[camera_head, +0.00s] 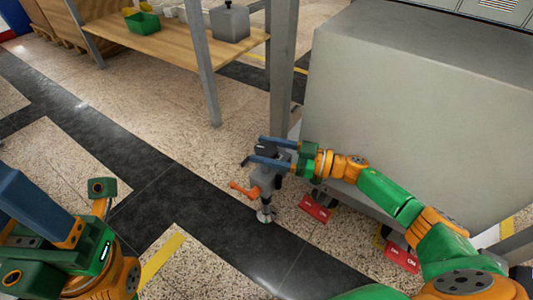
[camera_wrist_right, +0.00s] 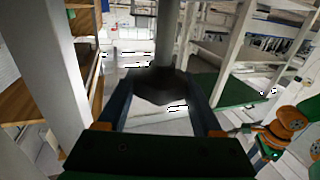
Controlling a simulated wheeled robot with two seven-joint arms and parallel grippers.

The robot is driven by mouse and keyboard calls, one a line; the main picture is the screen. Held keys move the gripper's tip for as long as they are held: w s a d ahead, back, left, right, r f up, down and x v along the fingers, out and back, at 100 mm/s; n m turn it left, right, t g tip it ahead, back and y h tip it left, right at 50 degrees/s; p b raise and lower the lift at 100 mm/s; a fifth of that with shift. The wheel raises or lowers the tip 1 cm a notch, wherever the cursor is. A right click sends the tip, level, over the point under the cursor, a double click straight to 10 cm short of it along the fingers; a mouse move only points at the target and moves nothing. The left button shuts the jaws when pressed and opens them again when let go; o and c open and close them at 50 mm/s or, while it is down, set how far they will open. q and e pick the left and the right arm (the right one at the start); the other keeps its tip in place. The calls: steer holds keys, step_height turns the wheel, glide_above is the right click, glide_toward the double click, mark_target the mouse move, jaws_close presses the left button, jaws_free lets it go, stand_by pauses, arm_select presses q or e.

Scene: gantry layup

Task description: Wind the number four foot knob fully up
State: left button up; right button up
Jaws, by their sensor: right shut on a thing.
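A grey levelling foot (camera_head: 262,180) with an orange lever (camera_head: 243,189) stands upright, its round metal pad (camera_head: 265,215) at the dark floor strip. Its dark knob (camera_head: 268,150) is at the top, between the two blue fingers of my right gripper (camera_head: 265,151). In the right wrist view the dark, angular knob (camera_wrist_right: 162,88) sits between the fingers, which are shut on it. No number is readable on the foot. My left gripper (camera_head: 32,203) shows only in part at the lower left, away from the foot; its fingertips are not clear.
A large grey cabinet (camera_head: 400,90) stands right of the foot, with a grey post (camera_head: 281,70) behind it. Red tags (camera_head: 315,207) lie low beside the cabinet. A wooden bench (camera_head: 165,45) with a green bin (camera_head: 142,23) is at the back. The floor to the left is clear.

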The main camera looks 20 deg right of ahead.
steer(key=shift+n+g, duration=0.3)
steer(key=shift+g, duration=0.1)
steer(key=o, duration=1.4)
steer(key=shift+y, duration=0.3)
steer(key=shift+c, duration=0.2)
steer(key=p+v, duration=0.1)
steer(key=v, duration=0.6)
